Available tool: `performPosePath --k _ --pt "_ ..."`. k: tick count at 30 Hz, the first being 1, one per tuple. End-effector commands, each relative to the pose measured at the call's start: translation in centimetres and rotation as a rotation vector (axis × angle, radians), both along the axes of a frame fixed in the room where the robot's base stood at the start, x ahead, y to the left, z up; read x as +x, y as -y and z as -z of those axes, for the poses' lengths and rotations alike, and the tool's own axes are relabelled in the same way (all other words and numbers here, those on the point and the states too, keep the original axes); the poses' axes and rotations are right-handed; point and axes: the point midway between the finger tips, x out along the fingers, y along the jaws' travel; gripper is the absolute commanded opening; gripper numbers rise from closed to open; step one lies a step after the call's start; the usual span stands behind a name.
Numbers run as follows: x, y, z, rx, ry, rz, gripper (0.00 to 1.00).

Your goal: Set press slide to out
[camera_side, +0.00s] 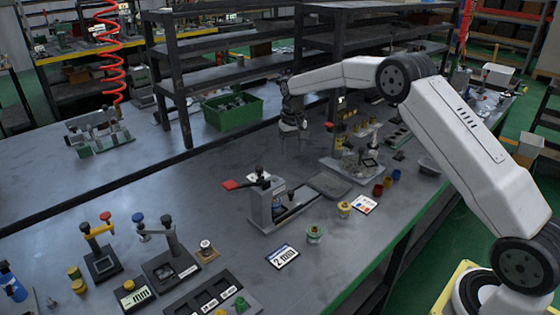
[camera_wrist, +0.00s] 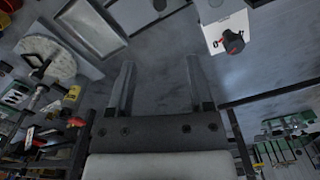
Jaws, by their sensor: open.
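A grey press-like block (camera_side: 264,206) stands mid-bench in the side view, with a red-tipped lever and a black knob on top. A dark slide or rail (camera_side: 296,212) runs out from its right side; its exact position is hard to tell.
A grey tray (camera_side: 330,185) and a fixture (camera_side: 352,163) with small parts stand right of the press. Clamp stations (camera_side: 101,262) are at front left. A green bin (camera_side: 233,111) and dark shelf posts (camera_side: 174,75) are behind.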

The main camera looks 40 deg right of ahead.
Motion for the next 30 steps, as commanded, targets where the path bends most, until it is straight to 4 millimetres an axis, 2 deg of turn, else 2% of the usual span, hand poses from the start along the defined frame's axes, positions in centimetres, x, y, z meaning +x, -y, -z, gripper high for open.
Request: performPosePath --k 1,3,10,14,23,30 --pt "-0.1 0.0 1.3 0.001 -0.006 0.000 0.67" --pt "-0.1 0.0 2.8 0.001 -0.004 -0.001 0.67" --pt "0.0 0.0 7.0 0.001 -0.002 -0.001 0.67" --pt "0.0 0.0 7.9 0.000 0.000 -0.001 0.67" --pt "0.0 0.0 8.4 0.000 0.000 -0.001 0.67" --pt "-0.1 0.0 10.4 0.001 -0.002 -0.001 0.67"
